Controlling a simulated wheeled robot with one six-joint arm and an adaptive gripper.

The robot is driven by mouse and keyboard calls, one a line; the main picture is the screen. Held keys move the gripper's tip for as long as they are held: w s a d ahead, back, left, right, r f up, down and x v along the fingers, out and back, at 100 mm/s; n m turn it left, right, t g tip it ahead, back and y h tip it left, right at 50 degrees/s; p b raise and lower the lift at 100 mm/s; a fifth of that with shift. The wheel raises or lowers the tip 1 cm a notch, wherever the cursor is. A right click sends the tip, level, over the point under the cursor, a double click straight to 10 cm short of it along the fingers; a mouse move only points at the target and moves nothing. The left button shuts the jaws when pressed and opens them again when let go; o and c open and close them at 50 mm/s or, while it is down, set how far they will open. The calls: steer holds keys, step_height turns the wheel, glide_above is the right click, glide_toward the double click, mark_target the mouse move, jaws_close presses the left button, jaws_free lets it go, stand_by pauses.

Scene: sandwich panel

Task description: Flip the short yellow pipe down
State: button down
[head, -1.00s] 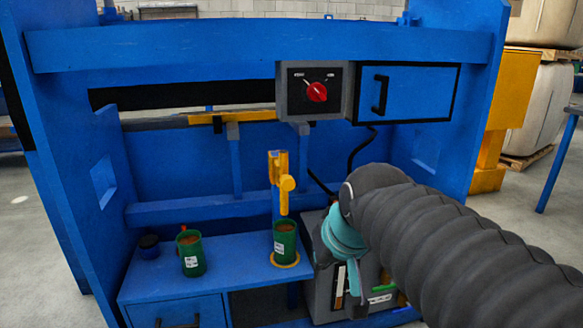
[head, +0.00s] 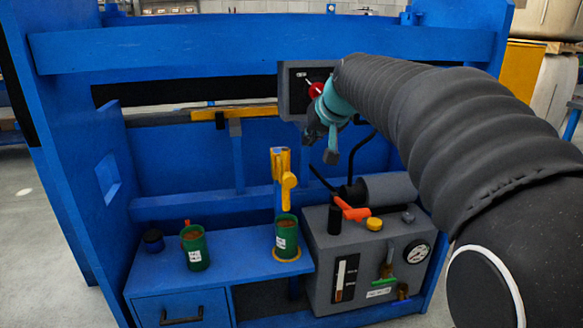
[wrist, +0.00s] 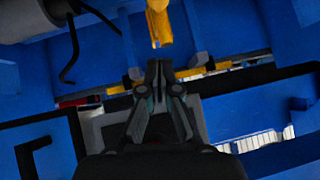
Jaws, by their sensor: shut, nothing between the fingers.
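A short yellow pipe (head: 281,166) stands upright above a green cup in the middle of the head view, with a rounded yellow part on its right side. A yellow piece, which looks like the same pipe (wrist: 158,22), shows at the top of the wrist view beyond my fingertips, with a gap between.
Green cups stand on the blue shelf (head: 220,262), one on a yellow ring (head: 287,254) below the pipe. A grey machine (head: 325,260) with a red-orange lever (head: 352,210) stands to the right. The red knob (head: 316,90) is close behind my gripper. A yellow bar (head: 235,112) lies along the back rail.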

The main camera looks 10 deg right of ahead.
steer(key=shift+f, duration=0.1)
glide_above(290, 173)
steer(key=s+d, duration=0.1)
steer(key=s, duration=0.2)
step_height(290, 173, down, 6)
steer(key=shift+w+a+f, duration=0.15)
steer(key=shift+f, duration=1.05)
steer(key=shift+w+a+f, duration=0.1)
steer(key=shift+w+f, duration=0.05)
steer(key=shift+f, duration=1)
